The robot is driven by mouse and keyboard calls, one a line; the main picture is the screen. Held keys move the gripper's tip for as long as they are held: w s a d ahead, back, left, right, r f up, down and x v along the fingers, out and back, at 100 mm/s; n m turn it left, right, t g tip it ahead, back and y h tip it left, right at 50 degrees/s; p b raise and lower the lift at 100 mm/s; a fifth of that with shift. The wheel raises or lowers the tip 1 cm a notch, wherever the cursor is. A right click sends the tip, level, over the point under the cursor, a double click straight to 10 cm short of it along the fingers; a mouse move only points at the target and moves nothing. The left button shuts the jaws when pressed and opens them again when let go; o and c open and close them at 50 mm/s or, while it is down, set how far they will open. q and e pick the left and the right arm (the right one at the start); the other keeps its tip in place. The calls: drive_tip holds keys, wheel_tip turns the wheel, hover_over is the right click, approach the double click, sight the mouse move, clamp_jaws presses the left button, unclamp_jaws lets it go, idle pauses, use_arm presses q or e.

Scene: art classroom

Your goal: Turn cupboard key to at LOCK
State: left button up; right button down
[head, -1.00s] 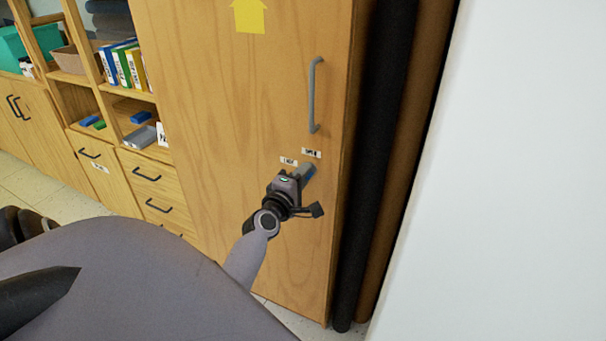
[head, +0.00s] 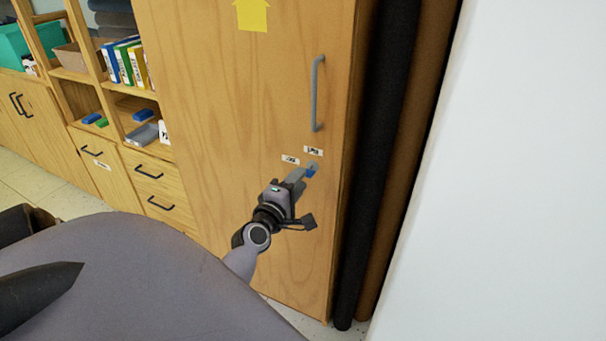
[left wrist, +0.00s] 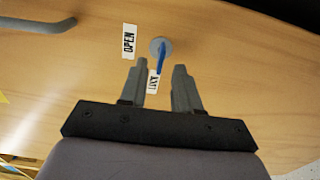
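The cupboard door (head: 235,130) is light wood and closed. A blue key (head: 311,173) sits in a round grey lock below the door handle; in the left wrist view the key (left wrist: 160,60) points from the lock toward the LOCK label (left wrist: 153,82). The OPEN label (left wrist: 129,40) is beside the lock. In the head view the LOCK label (head: 290,160) is left of the OPEN label (head: 313,151). My left gripper (left wrist: 162,66) is open, its fingertips around the key's outer end in the picture, with no visible grip on it. My right gripper is not in view.
A grey vertical handle (head: 318,93) stands out above the lock. Dark and brown rolls (head: 372,180) stand close on the door's right, with a white surface (head: 500,200) beyond. Shelves and drawers (head: 150,172) are at left.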

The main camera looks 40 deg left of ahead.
use_arm(q)
drive_tip(key=v, duration=0.3)
idle(0.6)
drive_tip(key=s+d+f+m+g+h+p, duration=0.1)
drive_tip(key=s+d+f+m+g+h, duration=0.1)
drive_tip(key=s+d+f+m, duration=0.3)
drive_tip(key=s+d+f+m+g+h+p, duration=0.1)
drive_tip(key=s+d+f+m+g+h, duration=0.1)
drive_tip(key=s+d+m, duration=0.4)
drive_tip(key=s+d+f+m+g+h+p, duration=0.1)
drive_tip(key=s+d+f+m, duration=0.4)
drive_tip(key=d+m, duration=0.6)
wheel_tip(320, 180, down, 3)
drive_tip(key=m+g+h, duration=0.1)
drive_tip(key=m+h, duration=0.1)
drive_tip(key=shift+s+d+r+g+h, duration=0.15)
drive_tip(key=shift+s+d+g+h, duration=0.1)
drive_tip(key=shift+d+g+h, duration=0.15)
